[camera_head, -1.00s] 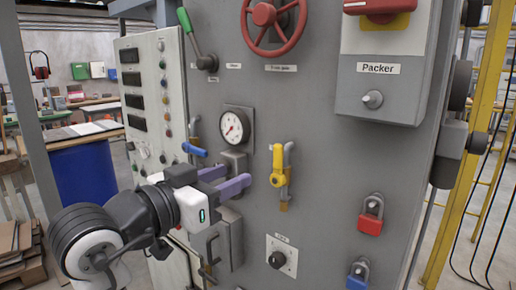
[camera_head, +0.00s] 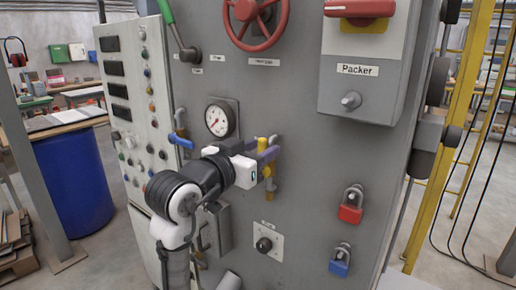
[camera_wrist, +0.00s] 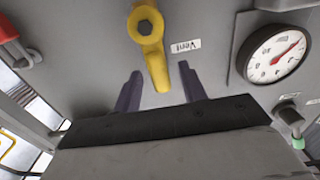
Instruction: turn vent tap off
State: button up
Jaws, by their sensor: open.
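The vent tap (camera_head: 262,143) has a yellow lever on the grey machine face, right of the gauge, and my gripper partly hides it in the head view. In the wrist view the lever (camera_wrist: 156,60) hangs from its round pivot, beside an upside-down "Vent" label (camera_wrist: 186,46). My gripper (camera_head: 273,148) is at the tap with its purple fingers apart. In the wrist view my gripper (camera_wrist: 160,75) has one finger on each side of the lever's free end, with gaps visible. Contact is not visible.
A pressure gauge (camera_head: 220,119) and a blue-handled tap (camera_head: 181,141) sit left of the vent tap. A red handwheel (camera_head: 251,22) is above. A black knob (camera_head: 264,245) is below, with red (camera_head: 351,205) and blue (camera_head: 340,262) padlocks to the right.

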grip_shut()
jog(key=shift+s+d+f+m+b, duration=0.1)
jog(key=shift+m+b, duration=0.2)
jog(key=shift+b, duration=0.05)
jog(key=s+d+f+m+b, duration=0.3)
jog(key=d+f+m+b, duration=0.1)
jog(key=m+b, duration=1.1)
jog(key=shift+d+f+m, duration=0.15)
jog(key=shift+f+m, duration=0.6)
jog(key=shift+m, duration=0.45)
grip_release()
